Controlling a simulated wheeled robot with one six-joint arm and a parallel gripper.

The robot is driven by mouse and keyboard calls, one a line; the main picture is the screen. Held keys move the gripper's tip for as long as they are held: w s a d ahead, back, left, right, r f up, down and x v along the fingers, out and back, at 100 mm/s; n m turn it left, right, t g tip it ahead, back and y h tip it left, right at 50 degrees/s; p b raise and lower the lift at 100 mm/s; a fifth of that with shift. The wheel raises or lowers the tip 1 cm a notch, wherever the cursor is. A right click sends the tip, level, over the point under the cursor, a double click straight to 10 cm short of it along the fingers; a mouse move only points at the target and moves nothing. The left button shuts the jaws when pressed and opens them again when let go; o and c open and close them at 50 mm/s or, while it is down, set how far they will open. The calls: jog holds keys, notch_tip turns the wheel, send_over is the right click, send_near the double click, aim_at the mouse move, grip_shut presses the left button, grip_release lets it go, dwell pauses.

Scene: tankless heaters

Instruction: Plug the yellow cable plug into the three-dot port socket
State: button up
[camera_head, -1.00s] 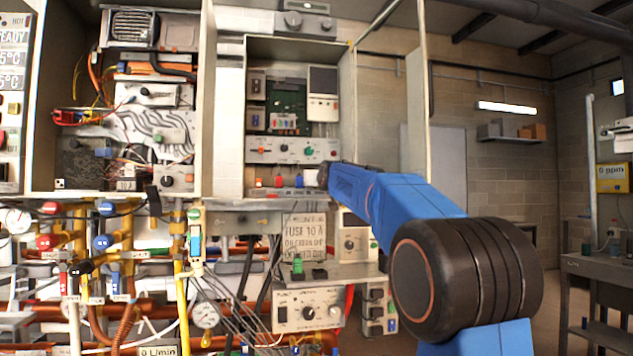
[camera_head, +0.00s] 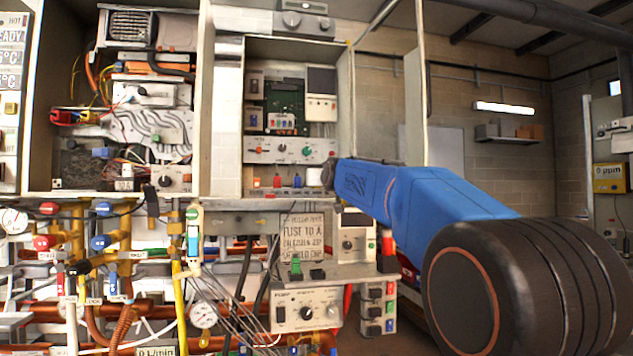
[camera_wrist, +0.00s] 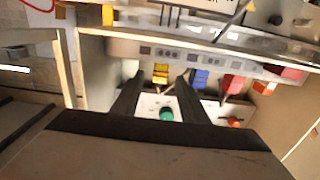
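In the wrist view a yellow plug (camera_wrist: 160,72) shows between and just beyond the two dark fingers of my gripper (camera_wrist: 161,80). The fingers stand apart, and I see nothing clamped between them. I cannot tell whether they reach around the plug. Beyond it runs a grey strip (camera_wrist: 220,61) with several small dark squares, perhaps sockets. In the head view my fingers and the yellow plug are hidden at the end of my blue arm.
A blue plug (camera_wrist: 200,78) and a red plug (camera_wrist: 233,84) sit beside the yellow one. A green knob (camera_wrist: 166,114) on a white panel lies below the fingers. The open cabinet (camera_head: 347,100) has side walls close around my wrist. Free floor lies at the right.

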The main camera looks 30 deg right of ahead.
jog(key=v, duration=1)
dwell(0.3)
jog(key=s+a+f+g+y, duration=0.1)
jog(key=s+a+f, duration=0.2)
jog(key=f, duration=0.2)
jog(key=s+a+f+n+g+y, duration=0.1)
jog(key=s+a+f, duration=0.1)
jog(key=f, duration=0.3)
jog(key=s+a+f+g+y, duration=0.1)
jog(key=s+a+f, duration=0.2)
jog(key=f, duration=0.2)
jog(key=s+a+f+g, duration=0.3)
jog(key=s+f, duration=0.7)
jog(key=f, duration=0.2)
jog(key=s+a+f+n+g+y, duration=0.1)
jog(key=s+a+f+g, duration=0.2)
jog(key=s+f, duration=0.7)
jog(key=s+a+f+n+g+y, duration=0.1)
jog(key=s+a+f+g, duration=0.2)
jog(key=s+f, duration=0.7)
notch_tip(320, 180, down, 6)
jog(key=shift+s+a+r+g, duration=0.1)
jog(key=shift+s+a+g, duration=0.25)
jog(key=shift+a, duration=0.25)
